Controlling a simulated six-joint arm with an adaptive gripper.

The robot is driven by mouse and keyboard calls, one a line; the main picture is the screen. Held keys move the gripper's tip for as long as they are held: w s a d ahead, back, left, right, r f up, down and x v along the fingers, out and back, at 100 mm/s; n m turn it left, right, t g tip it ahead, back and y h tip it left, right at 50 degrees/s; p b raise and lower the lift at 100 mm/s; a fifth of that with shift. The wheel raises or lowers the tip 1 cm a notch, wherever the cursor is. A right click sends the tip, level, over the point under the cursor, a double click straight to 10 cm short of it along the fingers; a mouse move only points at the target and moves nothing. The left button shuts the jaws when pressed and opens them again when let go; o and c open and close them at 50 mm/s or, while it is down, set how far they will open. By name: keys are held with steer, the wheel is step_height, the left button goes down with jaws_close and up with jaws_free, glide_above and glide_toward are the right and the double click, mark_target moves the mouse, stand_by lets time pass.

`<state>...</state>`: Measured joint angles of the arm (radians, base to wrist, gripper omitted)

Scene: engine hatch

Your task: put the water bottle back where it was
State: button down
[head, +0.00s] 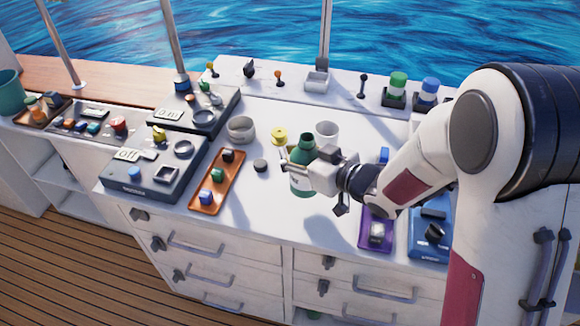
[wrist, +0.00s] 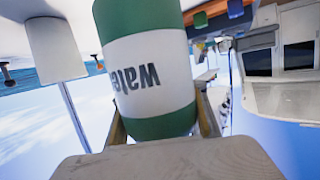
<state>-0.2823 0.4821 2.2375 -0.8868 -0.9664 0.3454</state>
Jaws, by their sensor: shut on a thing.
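The water bottle (head: 301,181) is green with a white label band, and stands near upright in my gripper (head: 292,165) over the middle of the white counter. In the wrist view the bottle (wrist: 150,75) fills the middle, its "water" lettering upside down, with a finger of my gripper (wrist: 160,125) on each side. My gripper is shut on it. Part of the bottle is hidden by the gripper in the head view, and I cannot tell whether its base touches the counter.
A white cup (head: 326,133) stands just behind the bottle. A purple pad (head: 368,232) and a blue pad (head: 420,245) lie front right. The counter's front middle is clear.

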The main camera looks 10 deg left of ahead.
steer(key=shift+f, duration=0.35)
steer(key=shift+f, duration=0.1)
steer(key=shift+f, duration=1.95)
steer(key=shift+f, duration=0.1)
steer(key=c, duration=1.2)
jaws_free()
steer(key=shift+o, duration=0.2)
steer(key=shift+d, duration=0.15)
steer(key=v, duration=1.1)
steer(key=shift+s+d, duration=0.25)
